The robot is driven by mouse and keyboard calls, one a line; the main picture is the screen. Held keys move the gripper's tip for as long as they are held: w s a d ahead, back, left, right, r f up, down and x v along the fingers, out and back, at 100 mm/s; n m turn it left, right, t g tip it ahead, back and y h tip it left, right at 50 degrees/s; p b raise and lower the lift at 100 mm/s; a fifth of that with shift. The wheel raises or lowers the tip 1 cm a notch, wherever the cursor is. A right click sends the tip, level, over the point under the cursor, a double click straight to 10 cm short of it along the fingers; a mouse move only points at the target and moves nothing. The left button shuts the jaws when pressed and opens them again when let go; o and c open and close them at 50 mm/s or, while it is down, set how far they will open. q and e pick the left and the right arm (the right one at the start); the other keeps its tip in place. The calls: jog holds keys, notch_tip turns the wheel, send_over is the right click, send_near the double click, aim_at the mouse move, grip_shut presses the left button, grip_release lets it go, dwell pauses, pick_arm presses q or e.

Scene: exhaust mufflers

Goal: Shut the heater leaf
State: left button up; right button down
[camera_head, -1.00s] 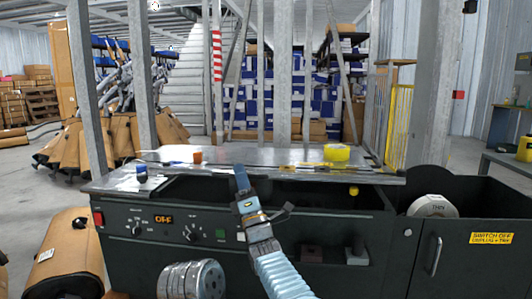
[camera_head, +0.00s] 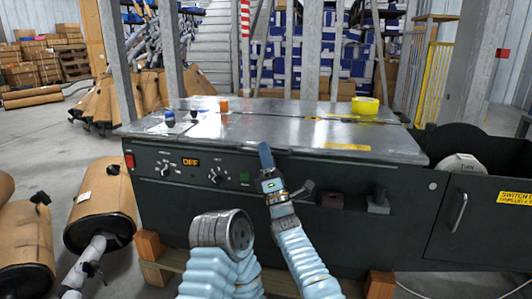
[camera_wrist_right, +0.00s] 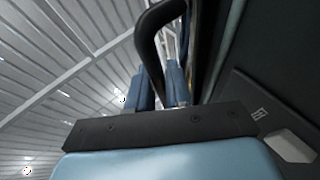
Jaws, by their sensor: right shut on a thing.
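The heater is a dark green cabinet (camera_head: 330,235) with a front panel of knobs and a display reading OFF (camera_head: 191,162). Its grey metal leaf (camera_head: 225,132) lies over the top opening, apparently flat, its front edge along the cabinet's front. I cannot tell whether a small gap is left. My right gripper (camera_head: 265,156) is at the leaf's front edge. In the right wrist view its blue fingers (camera_wrist_right: 160,88) are shut on a black curved handle (camera_wrist_right: 150,32), which the gripper hides in the head view.
Yellow tape (camera_head: 365,106), an orange item (camera_head: 224,106) and small dark-blue items (camera_head: 170,118) sit on the top. An open bin (camera_head: 500,165) with a white roll (camera_head: 461,165) adjoins at right. Wrapped mufflers (camera_head: 100,205) lie at left.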

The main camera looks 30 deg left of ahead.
jog(key=shift+w+f, duration=0.15)
jog(key=shift+f, duration=0.15)
jog(key=c, duration=1.2)
grip_release()
jog(key=shift+o, duration=0.4)
